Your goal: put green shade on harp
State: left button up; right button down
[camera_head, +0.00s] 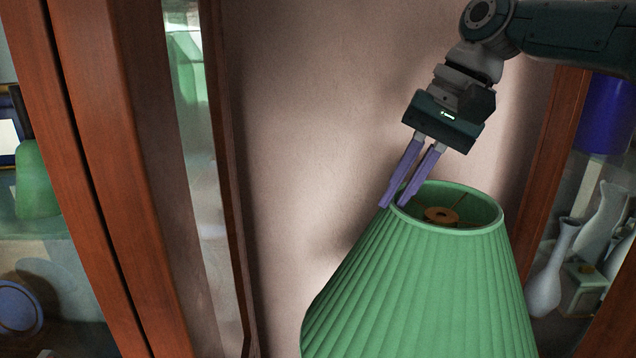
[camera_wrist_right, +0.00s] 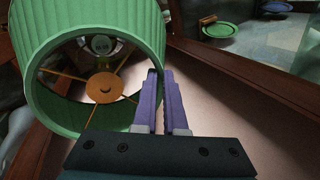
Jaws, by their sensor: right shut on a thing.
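The green pleated shade (camera_head: 425,290) fills the lower middle of the head view, narrow end up and slightly tilted. My right gripper (camera_head: 393,204) is shut on the left side of its top rim, fingers pointing down. In the right wrist view the gripper (camera_wrist_right: 162,72) meets the edge of the shade (camera_wrist_right: 90,15). A brown disc on thin spokes, the shade's fitter (camera_wrist_right: 106,88), sits inside the top opening. A pale round thing, perhaps a bulb, shows deeper inside. I cannot make out the harp or the lamp's base. My left gripper is not in view.
A wooden cabinet (camera_head: 125,160) with glass stands at the left, with a smaller green shade (camera_head: 38,180) behind the glass. At the right, another cabinet holds a blue shade (camera_head: 605,112) and pale vases (camera_head: 553,275). A bare wall lies between them.

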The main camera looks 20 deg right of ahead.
aim_at(395, 228)
jog(key=shift+r, duration=0.1)
jog(key=shift+r+p, duration=0.1)
jog(key=shift+p, duration=0.55)
notch_tip(395, 228, down, 5)
jog(key=b, duration=0.3)
jog(key=shift+f, duration=0.2)
dwell(0.4)
jog(key=shift+r, duration=0.1)
jog(key=shift+f, duration=0.25)
